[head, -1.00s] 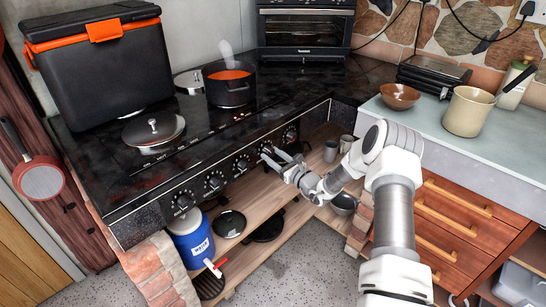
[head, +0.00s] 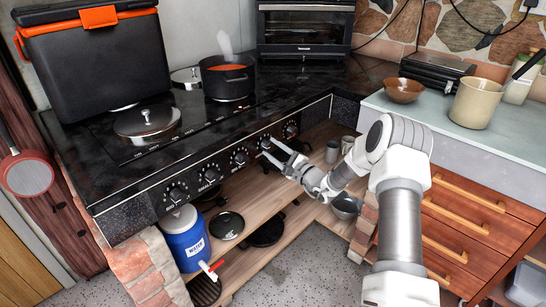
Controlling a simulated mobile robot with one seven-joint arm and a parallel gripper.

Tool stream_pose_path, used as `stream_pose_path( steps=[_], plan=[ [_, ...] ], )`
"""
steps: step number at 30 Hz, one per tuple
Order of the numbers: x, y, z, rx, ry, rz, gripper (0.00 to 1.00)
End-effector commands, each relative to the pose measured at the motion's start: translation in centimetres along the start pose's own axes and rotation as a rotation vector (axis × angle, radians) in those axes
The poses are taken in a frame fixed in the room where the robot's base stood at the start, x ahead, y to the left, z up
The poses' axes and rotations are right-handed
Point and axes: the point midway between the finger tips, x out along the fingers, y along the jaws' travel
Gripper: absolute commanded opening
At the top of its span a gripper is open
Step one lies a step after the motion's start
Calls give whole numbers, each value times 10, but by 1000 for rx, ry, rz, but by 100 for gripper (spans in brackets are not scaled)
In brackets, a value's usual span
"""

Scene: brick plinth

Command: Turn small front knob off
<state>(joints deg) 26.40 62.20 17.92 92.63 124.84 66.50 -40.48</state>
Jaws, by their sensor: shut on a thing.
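A row of several black knobs runs along the front panel of the black stove (head: 120,218). My gripper (head: 267,148) is at this panel, its fingers shut around the second knob from the right (head: 265,142). The fingers partly hide this knob, and I cannot tell its pointer angle. The rightmost knob (head: 290,130) is clear of the gripper. To the left are a middle knob (head: 239,158), another knob (head: 210,175) and the leftmost knob (head: 175,195). The labels are too small to read.
A steaming pot with orange contents (head: 228,78) and a lidded pan (head: 146,122) stand on the stove. Below are a wooden shelf (head: 262,208) with pans and a blue water jug (head: 184,238). The counter (head: 450,128) at right holds a bowl (head: 404,90) and beige pot (head: 475,102).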

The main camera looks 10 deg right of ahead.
Motion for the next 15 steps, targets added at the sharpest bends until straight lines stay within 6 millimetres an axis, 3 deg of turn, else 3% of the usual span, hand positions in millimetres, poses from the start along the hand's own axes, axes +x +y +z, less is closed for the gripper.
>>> stream_pose_path(
  steps=[15],
  plan=[
    [0,0,-2,-200,-22,-1,0]
  ],
)
